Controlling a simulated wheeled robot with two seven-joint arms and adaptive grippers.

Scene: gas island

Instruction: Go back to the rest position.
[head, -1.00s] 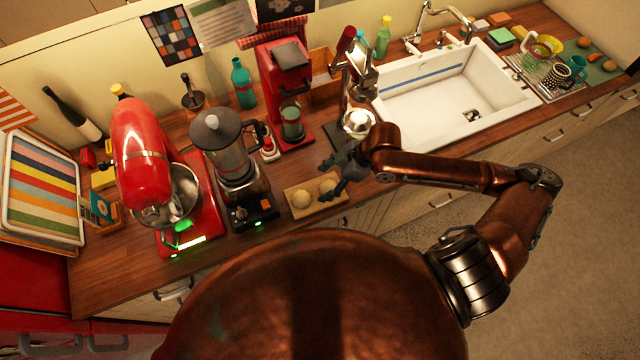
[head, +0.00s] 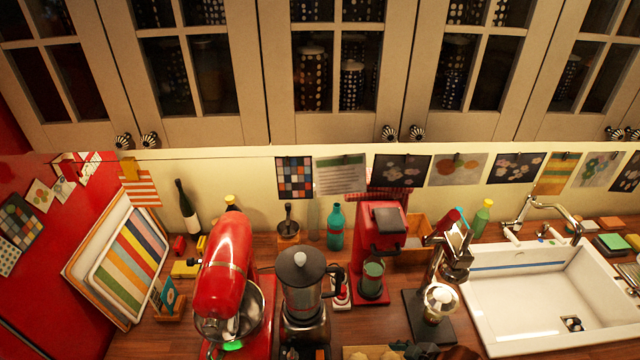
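Only the top of my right gripper (head: 424,350) shows, dark against the bottom edge of the head view, with a bit of my copper arm beside it. It is just right of the board with bread rolls (head: 370,352) and below the lever juicer (head: 440,300). Its fingers are mostly cut off, so I cannot tell whether it is open or shut. My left gripper is not in view.
A counter holds a red stand mixer (head: 226,275), a blender (head: 303,290), a red coffee machine (head: 378,250) and a white sink (head: 545,295). Closed wall cabinets (head: 350,130) hang above. Striped trays (head: 125,255) lean at the left.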

